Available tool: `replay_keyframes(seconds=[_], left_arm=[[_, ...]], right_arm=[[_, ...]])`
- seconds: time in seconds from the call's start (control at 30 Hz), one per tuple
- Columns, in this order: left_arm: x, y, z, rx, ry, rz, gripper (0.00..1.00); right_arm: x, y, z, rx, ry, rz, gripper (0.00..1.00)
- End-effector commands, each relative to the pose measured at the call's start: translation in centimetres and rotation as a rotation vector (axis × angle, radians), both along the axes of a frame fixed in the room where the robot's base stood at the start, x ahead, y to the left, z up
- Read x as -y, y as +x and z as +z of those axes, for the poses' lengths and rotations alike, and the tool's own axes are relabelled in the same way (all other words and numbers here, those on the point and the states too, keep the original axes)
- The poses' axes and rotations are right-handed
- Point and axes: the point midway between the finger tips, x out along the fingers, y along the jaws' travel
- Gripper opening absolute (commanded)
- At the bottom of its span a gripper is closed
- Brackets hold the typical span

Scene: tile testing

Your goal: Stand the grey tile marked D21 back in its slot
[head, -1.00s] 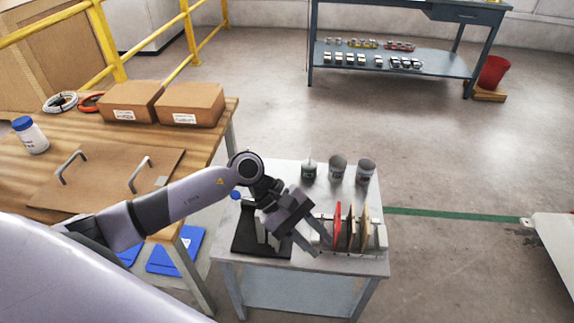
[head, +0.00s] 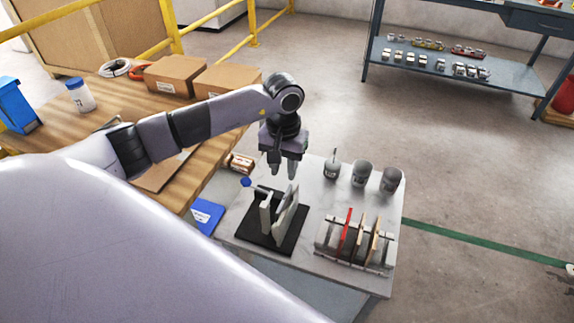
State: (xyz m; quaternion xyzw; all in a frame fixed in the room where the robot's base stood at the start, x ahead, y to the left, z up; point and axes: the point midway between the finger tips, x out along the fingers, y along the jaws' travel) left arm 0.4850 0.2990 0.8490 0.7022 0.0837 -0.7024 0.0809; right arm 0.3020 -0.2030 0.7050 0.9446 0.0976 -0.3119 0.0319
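My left gripper (head: 283,170) points down above a black-based test stand (head: 258,238) on the small light-grey table. Its two fingers show apart with a gap between them and nothing visible held. Light-grey upright pieces (head: 286,214) stand on the black base just below the fingers; one of them may be the grey tile, but no D21 mark is readable. The slotted rack (head: 347,258) stands to the right of the black base. It holds a red tile (head: 346,232) and tan tiles (head: 373,240) upright. My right gripper is out of view.
Several grey cups (head: 361,174) stand along the table's far edge, behind the rack. A blue-capped item (head: 246,183) is near the stand's left. The wooden bench (head: 202,180) lies to the left. The table between stand and rack is mostly clear.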

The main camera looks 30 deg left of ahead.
Motion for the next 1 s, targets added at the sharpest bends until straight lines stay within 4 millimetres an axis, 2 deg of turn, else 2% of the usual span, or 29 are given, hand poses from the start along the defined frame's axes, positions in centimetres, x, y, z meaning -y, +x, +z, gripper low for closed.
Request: replay_keyframes(seconds=[0.73, 1.0], left_arm=[[0.1, 0.0, -7.0, -0.001, -0.003, 0.001, 0.32], [0.1, 0.0, -9.9, 0.001, -0.004, 0.001, 0.32]], right_arm=[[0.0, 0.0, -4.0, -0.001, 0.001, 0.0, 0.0], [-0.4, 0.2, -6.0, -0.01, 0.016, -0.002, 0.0]])
